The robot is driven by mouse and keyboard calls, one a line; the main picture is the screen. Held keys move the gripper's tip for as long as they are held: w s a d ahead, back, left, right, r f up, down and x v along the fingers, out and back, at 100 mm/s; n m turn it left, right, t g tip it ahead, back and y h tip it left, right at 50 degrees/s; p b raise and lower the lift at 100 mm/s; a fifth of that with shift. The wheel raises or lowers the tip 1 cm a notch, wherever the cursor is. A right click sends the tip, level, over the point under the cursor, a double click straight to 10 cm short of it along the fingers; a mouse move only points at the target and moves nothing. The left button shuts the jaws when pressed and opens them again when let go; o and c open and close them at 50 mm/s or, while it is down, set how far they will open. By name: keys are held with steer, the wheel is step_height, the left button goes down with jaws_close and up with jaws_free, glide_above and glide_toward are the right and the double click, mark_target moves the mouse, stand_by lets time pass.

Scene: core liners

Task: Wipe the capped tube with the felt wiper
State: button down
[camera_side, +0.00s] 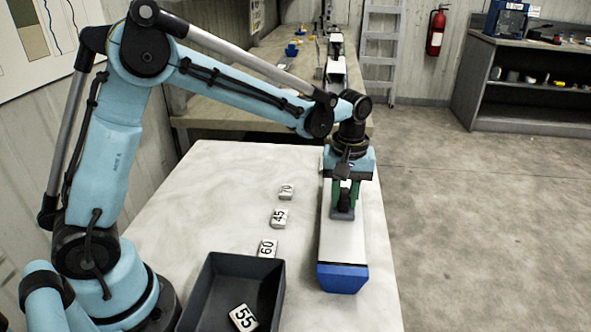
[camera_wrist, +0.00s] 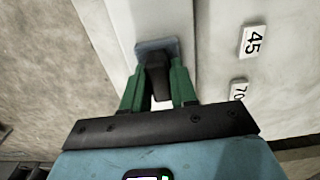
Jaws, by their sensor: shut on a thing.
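The capped tube is a long pale tube (camera_side: 342,245) lying along the right side of the pale table, with a blue cap (camera_side: 343,279) at its near end. Its pale surface also shows in the wrist view (camera_wrist: 150,15). My gripper (camera_side: 345,193) is above the tube, its green fingers shut on the dark handle of the felt wiper (camera_side: 343,214). In the wrist view the fingers (camera_wrist: 157,70) sit either side of the handle, and the wiper's grey-blue pad (camera_wrist: 157,45) is over the tube. The pad looks on or very close to the tube; exact contact is hard to tell. The tube's far end is hidden behind my gripper.
Number blocks 70 (camera_side: 286,192), 45 (camera_side: 279,218) and 60 (camera_side: 267,248) stand in a row left of the tube. A dark open bin (camera_side: 211,285) at the front holds block 55 (camera_side: 243,317). The table's right edge is close beside the tube.

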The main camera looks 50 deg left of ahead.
steer(key=shift+w+a, duration=4.45)
steer(key=shift+a, duration=0.05)
steer(key=shift+s+d+r, duration=0.1)
steer(key=shift+s+d, duration=5)
steer(key=shift+r, duration=3.95)
steer(key=shift+w+a, duration=0.1)
steer(key=shift+a, duration=0.05)
